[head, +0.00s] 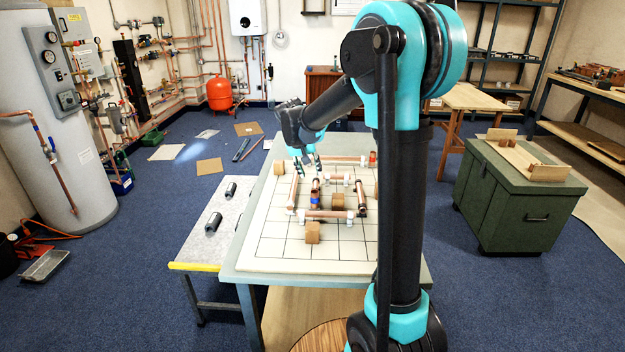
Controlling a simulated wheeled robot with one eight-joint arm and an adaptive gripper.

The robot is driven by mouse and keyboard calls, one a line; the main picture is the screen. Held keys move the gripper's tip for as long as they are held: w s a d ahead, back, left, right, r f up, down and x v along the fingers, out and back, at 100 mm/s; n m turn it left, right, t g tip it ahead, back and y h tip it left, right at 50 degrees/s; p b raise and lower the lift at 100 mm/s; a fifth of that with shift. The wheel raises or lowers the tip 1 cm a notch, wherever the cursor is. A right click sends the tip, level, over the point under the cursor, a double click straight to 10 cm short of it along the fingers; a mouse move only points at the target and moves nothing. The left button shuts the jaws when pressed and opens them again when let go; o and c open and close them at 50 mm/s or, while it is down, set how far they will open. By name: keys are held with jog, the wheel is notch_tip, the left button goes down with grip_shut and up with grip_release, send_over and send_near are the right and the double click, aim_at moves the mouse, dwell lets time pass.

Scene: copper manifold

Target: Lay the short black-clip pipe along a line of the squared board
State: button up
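The squared board (280,250) lies on the table, pale with dark grid lines. A copper pipe with black ends (361,195) lies near its right side, roughly along the picture's depth. A shorter pipe with a blue band and dark parts (315,192) lies left of it; its clip colour is too small to be sure of. My gripper (308,166) points down over the far part of the board, just beyond the blue-banded pipe. Its fingers look spread apart with nothing visible between them. My arm hides the board's right edge.
Pale-clipped copper pipes lie at the left (293,190), front (326,215) and back (345,160) of the board. Wooden blocks stand in front (313,232), in the middle (337,201) and far left (279,168). A side bench (205,250) holds two black cylinders (213,222).

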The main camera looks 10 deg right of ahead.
aim_at(315, 186)
jog(key=shift+v, duration=1.35)
jog(key=x, duration=1.2)
jog(key=shift+w+f, duration=0.1)
jog(key=shift+f, duration=0.2)
notch_tip(315, 186, up, 3)
jog(key=shift+f, duration=0.25)
jog(key=shift+r, duration=0.65)
